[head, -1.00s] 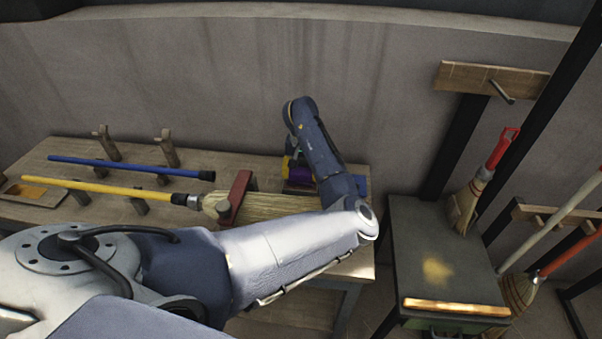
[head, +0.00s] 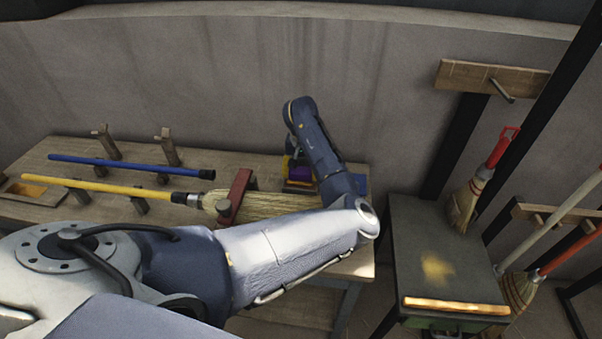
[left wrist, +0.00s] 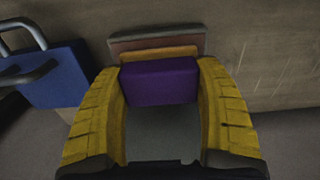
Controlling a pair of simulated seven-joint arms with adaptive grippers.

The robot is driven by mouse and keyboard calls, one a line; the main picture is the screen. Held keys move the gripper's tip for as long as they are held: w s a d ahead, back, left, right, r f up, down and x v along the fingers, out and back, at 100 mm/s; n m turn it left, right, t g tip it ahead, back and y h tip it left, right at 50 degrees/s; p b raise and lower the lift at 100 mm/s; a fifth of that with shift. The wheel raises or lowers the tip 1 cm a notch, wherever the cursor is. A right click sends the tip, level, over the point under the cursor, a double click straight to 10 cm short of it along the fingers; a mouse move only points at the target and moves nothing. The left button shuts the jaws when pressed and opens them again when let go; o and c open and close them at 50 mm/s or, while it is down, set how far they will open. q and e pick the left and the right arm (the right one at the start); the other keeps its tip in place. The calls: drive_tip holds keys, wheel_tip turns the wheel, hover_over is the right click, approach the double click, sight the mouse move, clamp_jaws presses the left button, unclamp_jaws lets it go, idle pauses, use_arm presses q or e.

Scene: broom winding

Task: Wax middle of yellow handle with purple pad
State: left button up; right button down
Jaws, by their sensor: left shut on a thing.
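The yellow handle (head: 100,187) lies across low wooden rests on the bench, and its bristle head (head: 270,205) passes under a red clamp. The purple pad (head: 300,173) is at the bench's far right, partly hidden by my left arm. My left gripper (head: 297,167) is there, well right of the handle. In the left wrist view, its yellow fingers (left wrist: 161,90) are on both sides of the purple pad (left wrist: 160,82), shut on it. Whether the pad is clear of its support, I cannot tell. My right gripper is not in view.
A blue pad (head: 361,184) sits right of the purple one. A blue handle (head: 130,165) lies behind the yellow one, near upright wooden pegs (head: 168,147). The red clamp (head: 234,194) stands between my gripper and the handle. A wax tray (head: 35,192) is at far left.

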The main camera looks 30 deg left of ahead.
sight(301, 170)
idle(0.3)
use_arm(q)
drive_tip(key=shift+r, duration=3.45)
